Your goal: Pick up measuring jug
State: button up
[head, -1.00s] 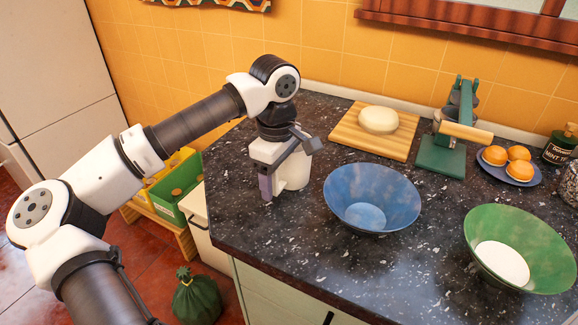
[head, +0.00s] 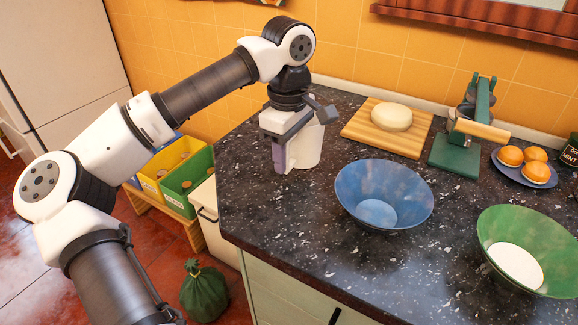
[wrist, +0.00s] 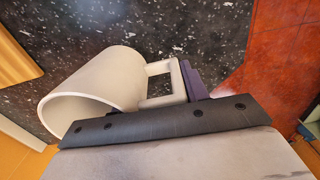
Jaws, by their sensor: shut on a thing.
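The measuring jug (head: 307,146) is a plain white cylinder at the left end of the dark speckled counter (head: 290,210). My gripper (head: 280,160) is shut on its handle, on the left side of the jug. In the wrist view the jug (wrist: 95,90) lies across the picture with its open mouth to the lower left. Its square handle (wrist: 162,84) meets the purple finger of my gripper (wrist: 192,82). The jug looks upright in the head view and seems to be off the counter. The dark gripper bar hides part of its side.
A blue bowl (head: 350,185) stands right of the jug, and a green bowl (head: 555,250) farther right. Behind are a wooden board (head: 355,133) with a pale round item, a green press (head: 455,158) and a plate of oranges (head: 510,174).

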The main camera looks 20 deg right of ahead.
notch_tip(320, 180, up, 15)
jog(key=shift+r, duration=0.2)
jog(key=shift+s, duration=0.1)
dwell(0.6)
